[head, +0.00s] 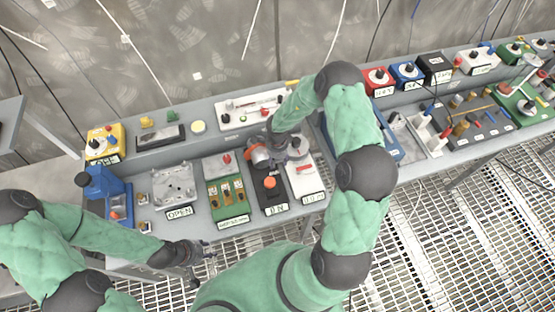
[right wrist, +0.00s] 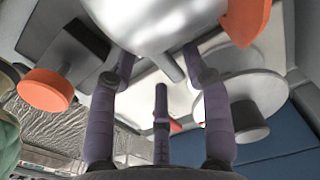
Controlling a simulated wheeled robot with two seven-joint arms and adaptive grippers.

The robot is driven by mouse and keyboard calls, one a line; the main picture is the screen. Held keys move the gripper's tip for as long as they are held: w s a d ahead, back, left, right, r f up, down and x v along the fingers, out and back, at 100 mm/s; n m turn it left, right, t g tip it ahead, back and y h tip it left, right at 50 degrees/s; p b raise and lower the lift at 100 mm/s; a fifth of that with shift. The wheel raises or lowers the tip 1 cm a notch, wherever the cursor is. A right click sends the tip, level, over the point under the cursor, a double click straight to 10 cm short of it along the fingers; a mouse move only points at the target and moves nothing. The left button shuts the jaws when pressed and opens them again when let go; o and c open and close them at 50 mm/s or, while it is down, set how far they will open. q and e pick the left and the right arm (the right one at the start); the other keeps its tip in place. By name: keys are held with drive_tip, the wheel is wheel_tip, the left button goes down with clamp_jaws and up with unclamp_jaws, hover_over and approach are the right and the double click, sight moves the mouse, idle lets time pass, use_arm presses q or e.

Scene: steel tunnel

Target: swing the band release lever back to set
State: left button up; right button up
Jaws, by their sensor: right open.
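My right gripper (head: 268,147) is over the bench's middle, next to a grey part with orange pieces (head: 258,156). A short grey bar (right wrist: 168,62) shows between the fingers; I cannot tell contact. I cannot tell for sure which part is the band release lever; the gripper and arm hide some of this area. My left gripper (head: 200,251) is at the bench's front edge, away from these parts; its jaws are unclear.
A black box with an orange knob (head: 269,183) stands in front of the right gripper, and a white box with a red handle (head: 305,168) stands to its right. A green board (head: 226,198) and an "OPEN" plate (head: 172,185) lie left. Grated floor (head: 430,240) is clear.

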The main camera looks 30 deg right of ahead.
sight(277, 162)
clamp_jaws()
drive_tip(key=shift+r+n+p, duration=0.2)
drive_tip(key=shift+n+p, duration=0.1)
drive_tip(key=shift+p, duration=0.75)
drive_tip(key=shift+w+f+p, duration=0.1)
drive_tip(key=shift+f+p, duration=0.05)
drive_tip(key=shift+p, duration=0.45)
unclamp_jaws()
wheel_tip(277, 162, up, 12)
